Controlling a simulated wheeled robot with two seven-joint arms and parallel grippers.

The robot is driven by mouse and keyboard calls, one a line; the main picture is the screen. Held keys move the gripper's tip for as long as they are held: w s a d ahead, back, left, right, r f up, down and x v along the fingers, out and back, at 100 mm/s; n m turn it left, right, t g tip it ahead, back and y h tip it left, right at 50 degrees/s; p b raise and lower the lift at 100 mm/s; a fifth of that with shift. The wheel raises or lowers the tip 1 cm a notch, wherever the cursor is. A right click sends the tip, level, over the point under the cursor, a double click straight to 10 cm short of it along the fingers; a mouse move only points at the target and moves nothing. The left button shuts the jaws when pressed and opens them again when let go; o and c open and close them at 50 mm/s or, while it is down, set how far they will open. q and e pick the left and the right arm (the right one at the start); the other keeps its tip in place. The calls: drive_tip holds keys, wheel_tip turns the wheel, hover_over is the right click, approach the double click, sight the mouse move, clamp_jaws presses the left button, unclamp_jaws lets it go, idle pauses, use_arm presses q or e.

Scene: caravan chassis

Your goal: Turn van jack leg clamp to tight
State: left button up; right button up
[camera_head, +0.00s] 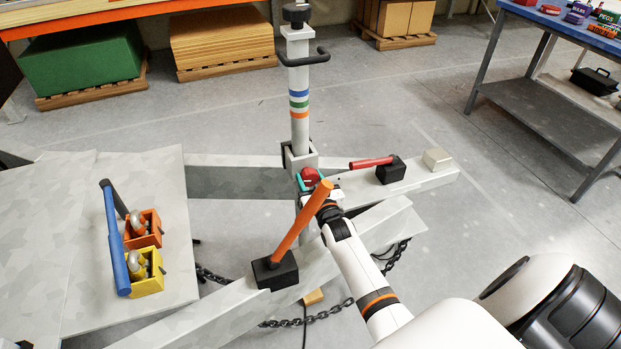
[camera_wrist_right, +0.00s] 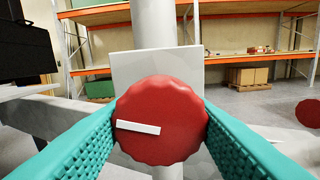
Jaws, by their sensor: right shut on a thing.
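The clamp is a red scalloped knob (camera_head: 309,176) with a white pointer bar, on the collar of the upright white jack leg (camera_head: 300,118). In the right wrist view the knob (camera_wrist_right: 175,115) fills the middle, and its bar points left, nearly level. My right gripper (camera_head: 310,181) reaches in from the lower right. Its teal fingers (camera_wrist_right: 160,122) are shut on the left and right sides of the knob. In the head view my wrist partly hides the knob's surroundings. My left gripper is not in view.
An orange-handled lever (camera_head: 304,225) rises close beside my right wrist. A red-handled lever (camera_head: 371,163) lies right of the leg on the chassis beam (camera_head: 420,179). A chain (camera_head: 318,317) hangs below.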

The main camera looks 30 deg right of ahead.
drive_tip(key=m, duration=0.3)
drive_tip(key=shift+m+p, duration=0.3)
drive_tip(key=shift+m, duration=0.1)
drive_tip(key=m, duration=0.3)
drive_tip(key=shift+a+m, duration=0.1)
drive_tip(key=shift+m, duration=0.2)
drive_tip(key=m, duration=0.3)
drive_tip(key=shift+m, duration=0.4)
drive_tip(key=m+b, duration=0.1)
drive_tip(key=m, duration=0.3)
drive_tip(key=m+b, duration=0.2)
drive_tip(key=m, duration=0.3)
drive_tip(key=m+b, duration=0.1)
drive_tip(key=m, duration=0.3)
drive_tip(key=shift+m, duration=0.3)
drive_tip(key=m, duration=0.3)
drive_tip(key=shift+m, duration=0.3)
drive_tip(key=m, duration=0.4)
drive_tip(key=shift+r, duration=0.1)
drive_tip(key=shift+m, duration=0.3)
